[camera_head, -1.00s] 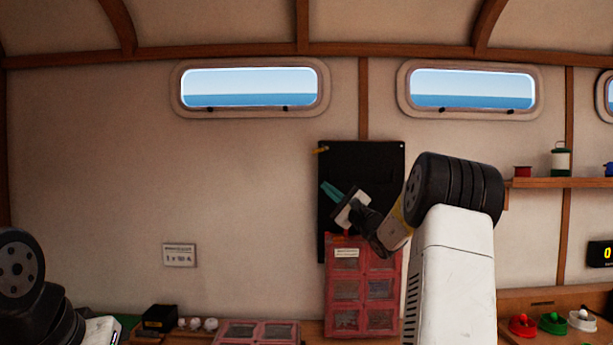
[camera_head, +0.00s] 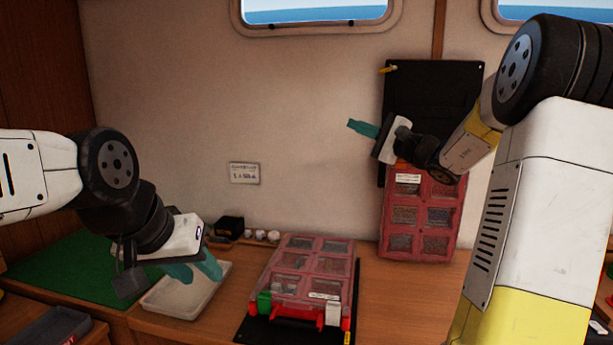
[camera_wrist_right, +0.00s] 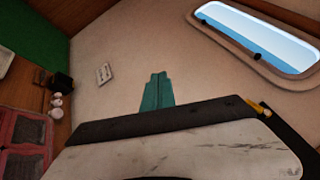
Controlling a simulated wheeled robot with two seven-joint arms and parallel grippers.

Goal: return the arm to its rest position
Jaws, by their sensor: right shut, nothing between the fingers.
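My right gripper (camera_head: 358,126) is raised in front of the wall, left of the black wall panel (camera_head: 432,95). Its teal fingers point left and are closed together with nothing between them. They also show in the right wrist view (camera_wrist_right: 158,90), against bare wall. My right arm rises at the right of the head view, bent at the elbow. My left gripper (camera_head: 202,272) hangs low over a pale tray (camera_head: 188,300). Its two teal fingers look apart, with nothing seen between them.
A red compartment case (camera_head: 308,268) lies on a black mat (camera_head: 258,330) on the counter. Another red case (camera_head: 420,215) stands upright against the wall. A black box (camera_head: 229,226) and small white jars sit at the back. A green mat (camera_head: 75,262) lies left. Windows (camera_head: 310,12) are above.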

